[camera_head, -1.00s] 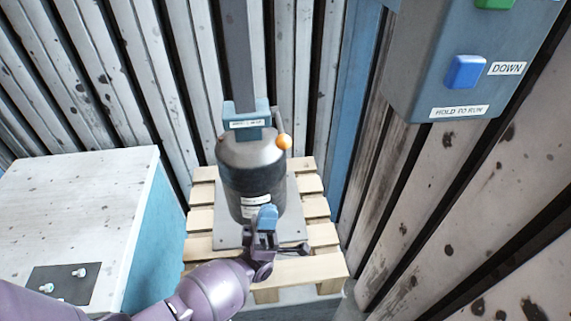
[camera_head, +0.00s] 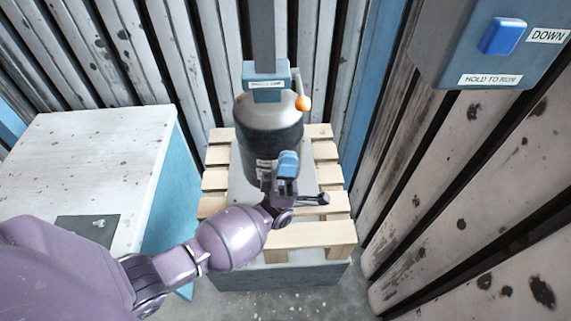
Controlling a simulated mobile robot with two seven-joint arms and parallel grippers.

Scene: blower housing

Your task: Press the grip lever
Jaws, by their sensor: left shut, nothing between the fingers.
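The grip lever (camera_head: 300,88) is a thin grey rod with an orange ball (camera_head: 302,103) at its end. It hangs down at the right side of a blue-grey labelled clamp block (camera_head: 266,78). Below the clamp is a dark cylinder with a metallic top (camera_head: 268,112), standing upright on a grey plate over a pallet. My left gripper (camera_head: 287,163) has blue tips and is shut and empty. In the picture it is below the orange ball, in front of the cylinder's lower part. The gripper hides part of the cylinder. I cannot tell whether it touches it. My right gripper is not in view.
A wooden pallet (camera_head: 310,236) lies on a grey base. A white-topped blue cabinet (camera_head: 100,150) stands at left, with a bolt on a dark plate. A control box (camera_head: 440,50) with a blue DOWN button hangs at upper right. A grey post (camera_head: 263,30) rises above the clamp.

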